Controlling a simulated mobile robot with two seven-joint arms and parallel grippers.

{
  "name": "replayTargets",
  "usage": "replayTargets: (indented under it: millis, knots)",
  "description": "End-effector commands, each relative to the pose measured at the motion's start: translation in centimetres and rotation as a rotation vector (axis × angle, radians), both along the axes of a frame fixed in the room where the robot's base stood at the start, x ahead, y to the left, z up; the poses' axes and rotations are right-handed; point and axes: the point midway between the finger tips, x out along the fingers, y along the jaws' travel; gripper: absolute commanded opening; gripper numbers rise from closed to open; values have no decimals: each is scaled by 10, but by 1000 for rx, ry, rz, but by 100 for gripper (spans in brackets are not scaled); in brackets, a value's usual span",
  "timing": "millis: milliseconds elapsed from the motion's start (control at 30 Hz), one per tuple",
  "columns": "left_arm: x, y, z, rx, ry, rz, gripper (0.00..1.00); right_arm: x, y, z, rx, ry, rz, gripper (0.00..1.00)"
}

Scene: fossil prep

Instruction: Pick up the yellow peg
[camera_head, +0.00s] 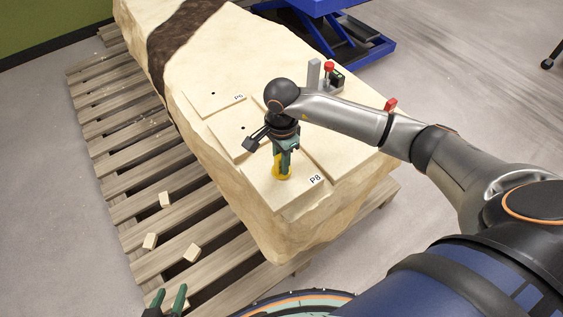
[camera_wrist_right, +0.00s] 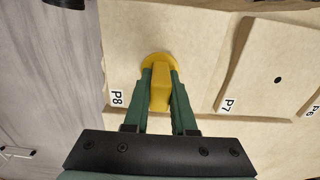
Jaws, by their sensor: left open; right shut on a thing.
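The yellow peg (camera_head: 282,170) stands at the P8 plate (camera_head: 262,185) on the pale stone block. My right gripper (camera_head: 282,152) reaches down over it from above, with its green fingers on either side. In the right wrist view the peg (camera_wrist_right: 160,88) shows between the fingers of my right gripper (camera_wrist_right: 160,80), which are shut on it. Its round yellow flange shows beyond the fingertips, against the plate. Whether the peg is clear of the plate I cannot tell. My left gripper (camera_head: 167,302) is open and empty at the bottom left, over the pallet's near end.
The stone block (camera_head: 290,238) rests on a wooden pallet (camera_head: 135,207) with several small wood pieces on it. Plates P7 (camera_wrist_right: 232,75) and P6 (camera_head: 213,97) lie beside P8. Red-topped items (camera_head: 329,67) stand at the block's far edge. A blue lift (camera_head: 345,40) stands behind.

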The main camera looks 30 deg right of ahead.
Motion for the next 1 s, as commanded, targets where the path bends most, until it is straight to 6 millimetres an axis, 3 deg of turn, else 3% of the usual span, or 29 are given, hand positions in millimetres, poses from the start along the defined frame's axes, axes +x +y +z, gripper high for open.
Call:
replayTargets:
  millis: [200, 567, 1000]
  knots:
    - [0, 0, 3, 1, 3, 0, 50, -1, -1, 30, -2, -3, 1, 0]
    - [0, -1, 9, -1, 3, -2, 50, -51, -10, 89, -2, -4, 2, 0]
    - [3, -2, 9, -3, -3, -3, 50, -120, -21, 116, -2, 0, 0, 0]
